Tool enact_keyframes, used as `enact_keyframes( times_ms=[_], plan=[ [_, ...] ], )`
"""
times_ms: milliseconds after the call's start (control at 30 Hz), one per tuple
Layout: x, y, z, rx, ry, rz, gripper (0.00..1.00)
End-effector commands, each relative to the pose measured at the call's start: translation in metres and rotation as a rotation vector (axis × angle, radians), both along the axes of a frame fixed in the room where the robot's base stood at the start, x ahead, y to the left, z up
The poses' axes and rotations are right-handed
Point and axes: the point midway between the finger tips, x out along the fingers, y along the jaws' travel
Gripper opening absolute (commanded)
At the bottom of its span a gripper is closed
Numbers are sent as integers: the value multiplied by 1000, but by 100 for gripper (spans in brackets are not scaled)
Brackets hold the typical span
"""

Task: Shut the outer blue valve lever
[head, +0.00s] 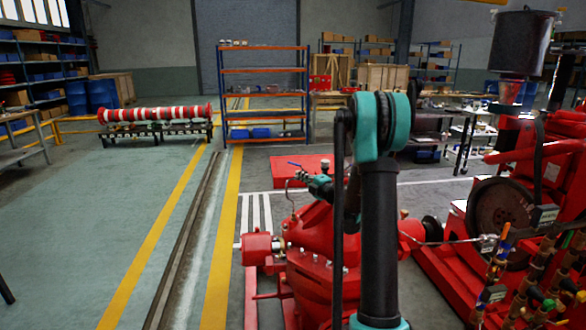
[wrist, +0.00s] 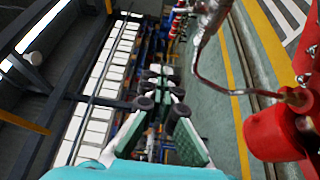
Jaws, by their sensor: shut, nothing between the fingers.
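A small blue lever (head: 294,164) shows in the head view above a thin curved pipe (head: 289,192) on the red pump (head: 310,243). My gripper (head: 304,177) is close to this lever in that view; whether they touch I cannot tell. In the wrist view my gripper (wrist: 160,80) is shut, with nothing held. The curved metal pipe (wrist: 207,77) and its valve body run to the right of the fingers there, but the blue lever is not clear in that view. Which blue lever is the outer one I cannot tell.
Several pipes with coloured handles (head: 507,230) stand at the lower right, beside the red engine (head: 508,200). A red box (head: 300,170) lies behind the pump. An orange-and-blue shelf rack (head: 264,95) stands farther back.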

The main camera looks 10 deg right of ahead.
Motion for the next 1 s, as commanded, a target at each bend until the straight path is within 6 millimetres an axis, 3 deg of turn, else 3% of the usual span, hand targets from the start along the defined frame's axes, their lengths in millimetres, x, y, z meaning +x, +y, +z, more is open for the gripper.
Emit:
enact_keyframes(
  times_ms=[267, 733, 1000],
  plan=[
    [12, 7, -7, -44, 8, 6, 0],
    [90, 49, -7, -42, 8, 6, 0],
    [111, 21, -7, -42, 8, 3, 0]
  ],
)
